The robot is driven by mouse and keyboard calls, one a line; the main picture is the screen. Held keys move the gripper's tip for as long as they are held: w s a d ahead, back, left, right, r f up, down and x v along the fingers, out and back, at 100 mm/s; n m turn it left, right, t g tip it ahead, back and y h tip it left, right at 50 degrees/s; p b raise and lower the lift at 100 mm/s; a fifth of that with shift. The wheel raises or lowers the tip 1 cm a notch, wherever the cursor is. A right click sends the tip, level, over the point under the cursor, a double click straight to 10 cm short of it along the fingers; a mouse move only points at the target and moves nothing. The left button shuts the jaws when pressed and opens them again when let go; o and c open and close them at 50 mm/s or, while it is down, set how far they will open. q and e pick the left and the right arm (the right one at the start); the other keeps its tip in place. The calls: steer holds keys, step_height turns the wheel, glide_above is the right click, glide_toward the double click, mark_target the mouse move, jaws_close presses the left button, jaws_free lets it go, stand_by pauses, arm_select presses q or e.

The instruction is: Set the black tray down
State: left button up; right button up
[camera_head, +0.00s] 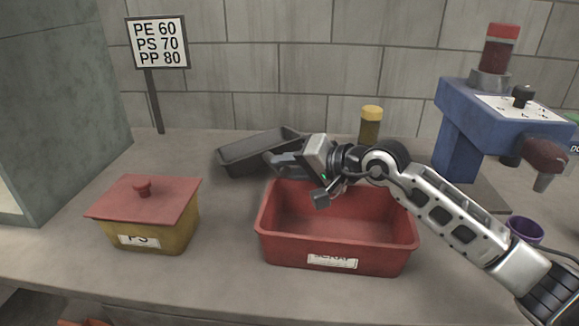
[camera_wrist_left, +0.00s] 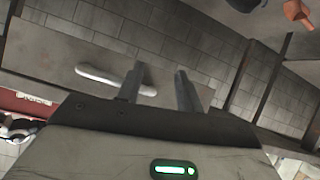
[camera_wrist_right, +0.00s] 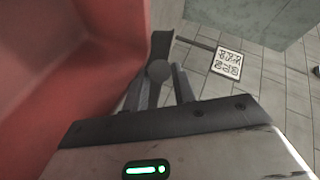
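The black tray (camera_head: 246,152) is at the back of the bench, behind the red bin, turned at an angle. A shadow lies at its left side; I cannot tell whether its base touches the bench. My right gripper (camera_head: 274,160) is at the tray's near right side, above the red bin's back left corner. In the right wrist view my right gripper (camera_wrist_right: 160,78) has its fingers close together around a dark part of the tray (camera_wrist_right: 161,44). My left gripper (camera_wrist_left: 160,75) shows only in the left wrist view, open with nothing between its fingers.
The red bin (camera_head: 338,255) stands in front of the tray. A yellow box with a red lid (camera_head: 143,205) is at left. A sign (camera_head: 158,42) and a yellow-capped jar (camera_head: 371,124) stand behind. A blue machine (camera_head: 456,135) and purple cup (camera_head: 526,229) are at right.

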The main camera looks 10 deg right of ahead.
arm_select(q)
steer(key=shift+s+f, duration=0.1)
steer(key=shift+f, duration=0.05)
arm_select(e)
steer(key=shift+s+f, duration=0.1)
steer(key=shift+f, duration=0.45)
steer(key=shift+r+g+p, duration=0.3)
steer(key=shift+r+p, duration=0.2)
steer(key=shift+p, duration=0.3)
steer(key=shift+d+r+p, duration=0.15)
steer(key=shift+r+p, duration=0.2)
steer(key=shift+p, duration=0.05)
arm_select(q)
steer(key=shift+b, duration=1.25)
arm_select(e)
steer(key=v, duration=1.1)
steer(key=shift+s+r, duration=0.15)
steer(key=shift+s, duration=0.2)
steer(key=shift+d, duration=0.1)
